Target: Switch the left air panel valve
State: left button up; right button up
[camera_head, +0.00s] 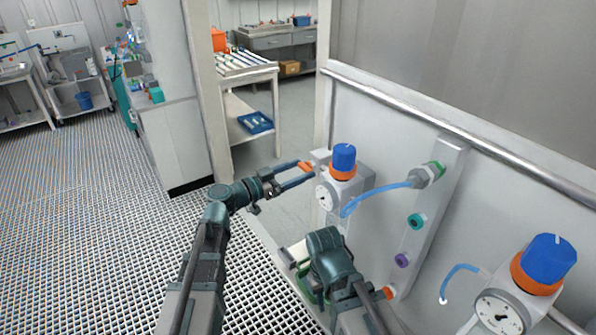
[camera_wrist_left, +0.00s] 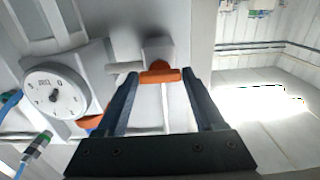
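The left air panel valve has a small orange lever handle (camera_head: 305,166). It sits beside the left regulator, which has a blue knob (camera_head: 344,156) and a round gauge (camera_head: 324,197). My left gripper (camera_head: 309,173) is open, its fingertips near the handle.
A second regulator with a blue knob (camera_head: 545,258) stands at the right. A clear blue hose (camera_head: 375,194) runs to a green-ringed connector (camera_head: 428,174) on an upright strip with green and purple ports. A metal rail (camera_head: 460,130) crosses above. Grated floor lies open at left.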

pick_arm(q)
jog(key=c, duration=0.9)
jog(key=n, duration=0.8)
jog(key=shift+n, duration=0.3)
jog(key=n, duration=0.3)
jog(key=shift+n, duration=2.1)
